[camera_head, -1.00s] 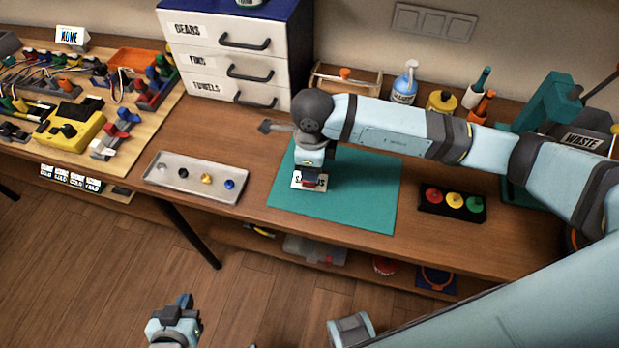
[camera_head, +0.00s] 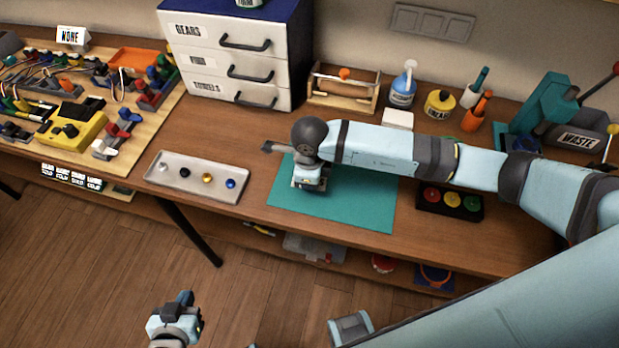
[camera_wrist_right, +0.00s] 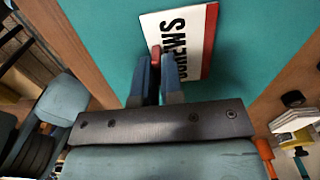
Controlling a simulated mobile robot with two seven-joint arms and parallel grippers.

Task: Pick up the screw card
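The screw card, white with black "SCREWS" lettering and a red edge, shows in the right wrist view (camera_wrist_right: 188,42) over the teal mat (camera_wrist_right: 100,25). It has a small red tab (camera_wrist_right: 155,51). My right gripper (camera_wrist_right: 155,60) points down at the card; its two fingers are close together, one on each side of the tab, and look shut on it. In the head view my right gripper (camera_head: 309,182) is low over the mat and hides most of the card. My left gripper (camera_head: 178,302) is away from the table, over the floor; its finger gap is unclear.
A grey tray (camera_head: 195,178) with several small knobs lies left of the mat. A black block with coloured buttons (camera_head: 452,203) lies right of it. The mat around the card is clear.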

